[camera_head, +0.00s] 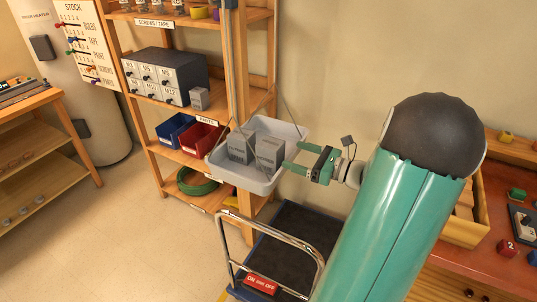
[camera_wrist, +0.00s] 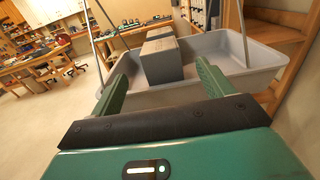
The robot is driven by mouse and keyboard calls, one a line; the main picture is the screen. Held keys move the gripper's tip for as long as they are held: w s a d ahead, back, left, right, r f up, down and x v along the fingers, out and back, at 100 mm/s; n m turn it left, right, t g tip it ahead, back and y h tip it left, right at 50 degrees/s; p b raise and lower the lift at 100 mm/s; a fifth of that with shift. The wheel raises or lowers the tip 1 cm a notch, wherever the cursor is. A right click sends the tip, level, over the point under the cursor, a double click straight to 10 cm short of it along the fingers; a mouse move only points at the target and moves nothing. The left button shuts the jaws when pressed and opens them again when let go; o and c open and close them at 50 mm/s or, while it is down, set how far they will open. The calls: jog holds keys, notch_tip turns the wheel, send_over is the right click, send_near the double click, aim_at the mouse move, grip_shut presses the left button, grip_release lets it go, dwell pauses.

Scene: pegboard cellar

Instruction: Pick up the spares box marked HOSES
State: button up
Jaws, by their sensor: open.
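A light grey tray (camera_head: 243,179) hangs from thin rods beside the shelf unit. Two grey boxes, a left one (camera_head: 239,148) and a right one (camera_head: 269,153), stand in it. Marks on their faces are too small to read, so I cannot tell which is HOSES. My gripper (camera_head: 294,157) is open at the tray's right side, its fingers pointing left toward the right box. In the wrist view my fingers (camera_wrist: 162,66) reach over the near rim of the tray (camera_wrist: 238,52). The nearer box (camera_wrist: 160,62) stands ahead between them, and the other box (camera_wrist: 160,33) is partly hidden behind it.
A wooden shelf unit (camera_head: 148,152) holds a drawer cabinet (camera_head: 166,73), a small grey box (camera_head: 199,98), a blue bin (camera_head: 174,129), a red bin (camera_head: 201,138) and a green hose coil (camera_head: 196,184). A cart with a metal handle (camera_head: 268,228) stands below. Floor at left is clear.

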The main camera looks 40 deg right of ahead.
aim_at(271, 143)
jog(key=x, duration=0.2)
jog(key=shift+w+a+r, duration=0.1)
jog(key=shift+w+a, duration=0.15)
jog(key=shift+a, duration=0.05)
jog(key=shift+x, duration=0.85)
jog(key=x, duration=0.5)
jog(key=shift+d, duration=0.25)
jog(key=c, duration=1.1)
jog(key=shift+r, duration=0.15)
jog(key=shift+c, duration=0.2)
